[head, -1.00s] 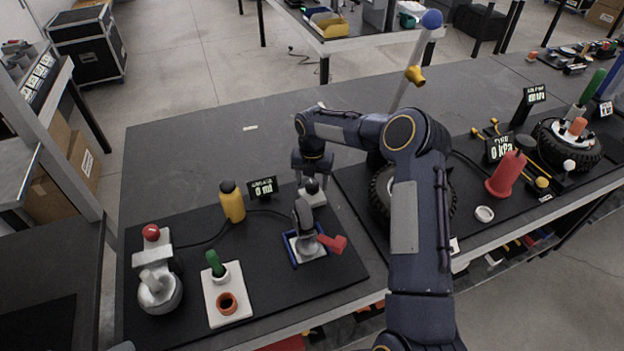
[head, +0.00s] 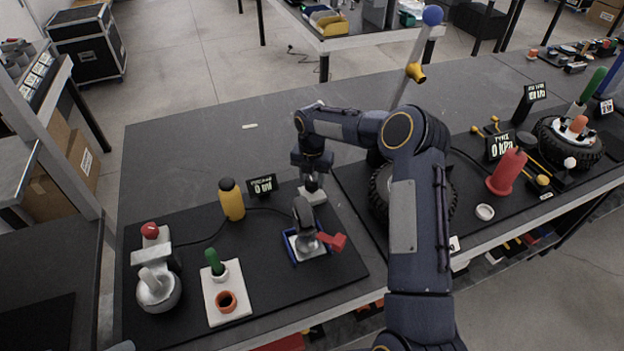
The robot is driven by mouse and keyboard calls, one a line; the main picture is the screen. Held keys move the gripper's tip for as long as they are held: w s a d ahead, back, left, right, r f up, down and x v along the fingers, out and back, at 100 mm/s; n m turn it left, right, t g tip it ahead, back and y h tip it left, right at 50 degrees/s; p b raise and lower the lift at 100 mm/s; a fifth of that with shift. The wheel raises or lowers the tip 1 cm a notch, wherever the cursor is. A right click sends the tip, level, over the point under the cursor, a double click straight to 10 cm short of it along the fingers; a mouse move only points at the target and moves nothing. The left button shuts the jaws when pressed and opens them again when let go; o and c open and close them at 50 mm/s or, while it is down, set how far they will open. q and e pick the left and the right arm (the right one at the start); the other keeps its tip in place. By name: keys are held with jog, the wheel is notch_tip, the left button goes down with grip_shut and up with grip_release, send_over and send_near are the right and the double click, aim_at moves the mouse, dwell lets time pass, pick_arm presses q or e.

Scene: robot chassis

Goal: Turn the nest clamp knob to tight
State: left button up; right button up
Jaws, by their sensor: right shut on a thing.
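The knob's turn angle cannot be read. The nest holds a grey upright part (head: 303,215) with a red piece (head: 332,241) at its right. My left gripper is not in view.
A small dark display (head: 262,186) and a yellow bottle (head: 232,200) stand left of the gripper. A tire (head: 383,190) lies just right, partly behind my right arm. A white plate with a green-handled tool (head: 214,262) and a red-topped device (head: 150,231) are farther left.

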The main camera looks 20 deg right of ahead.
jog(key=m+b, duration=0.2)
jog(key=m, duration=0.3)
jog(key=m+b, duration=0.1)
jog(key=m, duration=0.4)
jog(key=shift+m, duration=0.4)
jog(key=m+b, duration=0.1)
jog(key=m, duration=1)
jog(key=shift+r+m, duration=0.1)
jog(key=shift+m, duration=0.2)
jog(key=shift+w, duration=0.1)
jog(key=o, duration=1)
